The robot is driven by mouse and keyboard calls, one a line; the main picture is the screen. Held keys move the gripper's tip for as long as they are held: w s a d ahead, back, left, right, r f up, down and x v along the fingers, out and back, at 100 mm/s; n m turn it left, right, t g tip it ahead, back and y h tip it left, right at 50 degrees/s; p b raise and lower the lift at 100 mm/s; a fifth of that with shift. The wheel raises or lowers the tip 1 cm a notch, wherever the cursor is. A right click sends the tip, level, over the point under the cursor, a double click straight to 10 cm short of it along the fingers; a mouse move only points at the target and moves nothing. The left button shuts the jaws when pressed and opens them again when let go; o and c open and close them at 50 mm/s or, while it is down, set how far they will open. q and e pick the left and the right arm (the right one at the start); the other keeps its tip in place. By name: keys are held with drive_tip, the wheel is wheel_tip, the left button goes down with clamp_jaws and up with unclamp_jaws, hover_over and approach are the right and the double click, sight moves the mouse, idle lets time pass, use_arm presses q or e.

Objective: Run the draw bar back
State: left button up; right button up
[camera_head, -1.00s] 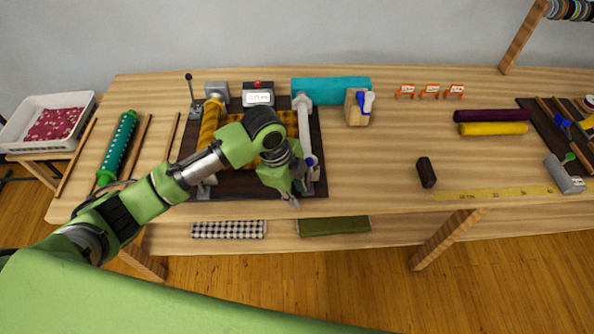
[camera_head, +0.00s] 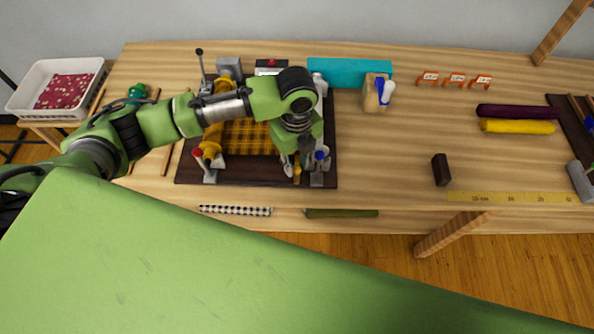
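The cloth-winding machine stands on a dark base board (camera_head: 255,173). A yellow roll with a red knob (camera_head: 198,153) is on its left. Orange-and-black plaid cloth (camera_head: 250,138) stretches right from it. A grey roller (camera_head: 320,87) with a blue knob (camera_head: 321,155) is on the right, mostly behind my arm. My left gripper (camera_head: 297,172) points down at the board's front right, just left of the blue knob. A small yellow-orange piece shows between its fingers; I cannot tell whether they grip it. I cannot make out the draw bar clearly. My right gripper is out of view.
A lever (camera_head: 201,65) stands at the back left, with a teal block (camera_head: 345,73) behind right. A wooden block with a blue-and-white item (camera_head: 376,93), a dark block (camera_head: 441,169) and cloth rolls (camera_head: 517,112) lie right. The table between is clear.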

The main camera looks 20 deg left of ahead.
sight(297, 180)
use_arm(q)
wheel_tip(297, 180, down, 5)
drive_tip(key=shift+r+p, duration=0.15)
drive_tip(key=shift+p, duration=0.2)
drive_tip(key=shift+f, duration=0.8)
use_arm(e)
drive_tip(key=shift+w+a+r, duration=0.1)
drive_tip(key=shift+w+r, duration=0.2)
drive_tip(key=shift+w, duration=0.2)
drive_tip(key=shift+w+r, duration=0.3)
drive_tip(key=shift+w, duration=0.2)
use_arm(q)
drive_tip(key=shift+c, duration=0.3)
clamp_jaws()
drive_tip(key=shift+w, duration=0.1)
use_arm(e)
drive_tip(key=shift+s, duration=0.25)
